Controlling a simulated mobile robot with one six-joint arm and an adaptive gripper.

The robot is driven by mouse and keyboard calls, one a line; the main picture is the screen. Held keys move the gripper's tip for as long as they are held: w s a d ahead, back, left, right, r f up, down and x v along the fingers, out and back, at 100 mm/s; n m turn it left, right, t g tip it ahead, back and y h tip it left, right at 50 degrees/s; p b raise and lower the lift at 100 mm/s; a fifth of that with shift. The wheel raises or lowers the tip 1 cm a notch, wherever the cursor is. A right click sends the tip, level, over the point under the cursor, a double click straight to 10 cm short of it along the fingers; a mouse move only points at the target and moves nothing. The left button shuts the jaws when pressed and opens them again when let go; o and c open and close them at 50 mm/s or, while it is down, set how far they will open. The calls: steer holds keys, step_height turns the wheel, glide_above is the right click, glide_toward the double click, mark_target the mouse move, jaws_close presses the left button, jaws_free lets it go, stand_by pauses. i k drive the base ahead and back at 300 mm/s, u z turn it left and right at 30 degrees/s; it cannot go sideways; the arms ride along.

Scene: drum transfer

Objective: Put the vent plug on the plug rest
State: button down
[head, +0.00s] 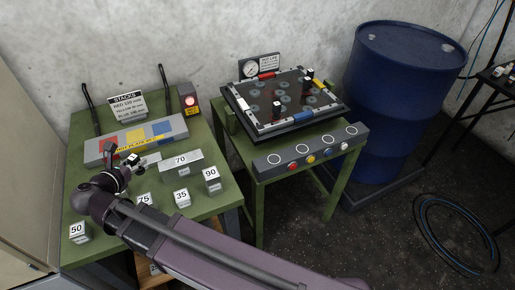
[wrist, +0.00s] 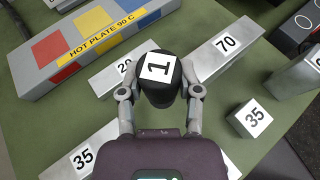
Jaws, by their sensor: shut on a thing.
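My gripper (wrist: 159,93) is shut on a black rounded piece (wrist: 157,80) with a white top label reading 1. One finger presses on each side of it. I cannot tell whether this piece is the vent plug. In the head view, my gripper (head: 129,159) is over the green table, just in front of the hot plate (head: 92,154), and the held piece is hard to make out there. The blue drum (head: 405,105) stands upright at the right, with small fittings on its lid. I cannot pick out a plug rest in either view.
Metal blocks marked 70 (head: 181,172), 90 (head: 212,187), 35 (head: 182,204) and 50 (head: 79,231) stand around my arm. A framed panel (head: 292,129) with several black pieces and a button bar (head: 275,159) fill the second table. A hose (head: 430,240) lies on the floor.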

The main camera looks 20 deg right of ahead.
mark_target(315, 144)
steer(key=k, duration=1.05)
steer(key=z, duration=1.6)
steer(key=i, duration=0.5)
steer(key=u, duration=0.25)
